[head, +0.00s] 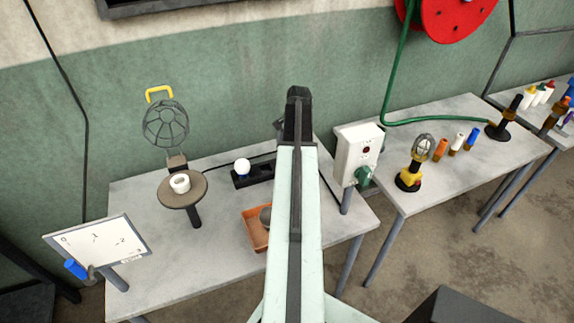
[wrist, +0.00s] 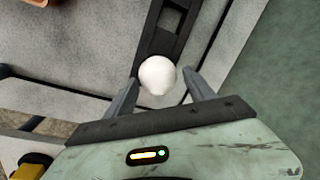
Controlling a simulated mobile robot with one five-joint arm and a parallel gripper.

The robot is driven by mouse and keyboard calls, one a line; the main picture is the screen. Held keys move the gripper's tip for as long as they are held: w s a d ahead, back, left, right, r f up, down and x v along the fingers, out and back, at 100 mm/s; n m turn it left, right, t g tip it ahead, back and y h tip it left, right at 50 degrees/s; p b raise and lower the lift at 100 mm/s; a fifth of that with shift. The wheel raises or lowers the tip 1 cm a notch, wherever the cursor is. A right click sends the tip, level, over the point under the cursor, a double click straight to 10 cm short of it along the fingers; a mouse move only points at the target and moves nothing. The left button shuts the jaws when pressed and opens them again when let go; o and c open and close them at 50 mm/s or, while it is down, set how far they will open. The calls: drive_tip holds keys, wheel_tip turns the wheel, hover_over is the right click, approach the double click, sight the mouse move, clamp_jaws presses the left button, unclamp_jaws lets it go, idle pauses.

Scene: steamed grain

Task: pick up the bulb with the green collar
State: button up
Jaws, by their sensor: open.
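In the wrist view a round white bulb (wrist: 157,74) sits between the two fingers of my gripper (wrist: 160,77). The fingers are open, one on each side of it, and I see no clear grip. The bulb's base is hidden, so I cannot see its collar colour. A black rack (wrist: 172,22) with dark recesses runs away above it. In the head view a white bulb (head: 242,165) stands on the left part of the black rack (head: 262,172). I cannot tell whether it is the same bulb. My arm hides the rack's right end and my gripper there.
An orange tray (head: 251,237) lies in front of the rack. A round stand (head: 172,201) with a white cup and a caged lamp (head: 166,124) is to the left. A white socket box (head: 357,150) stands to the right.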

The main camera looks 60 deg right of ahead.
drive_tip(key=f+b, duration=0.3)
drive_tip(key=f, duration=0.1)
drive_tip(key=shift+w+f, duration=0.1)
drive_tip(key=shift+w, duration=0.15)
drive_tip(key=shift+r, duration=0.2)
drive_tip(key=c, duration=1.1)
wheel_tip(320, 180, up, 10)
drive_tip(key=p, duration=1)
drive_tip(key=shift+r+p, duration=0.15)
drive_tip(key=shift+p, duration=0.25)
drive_tip(key=shift+c, duration=0.2)
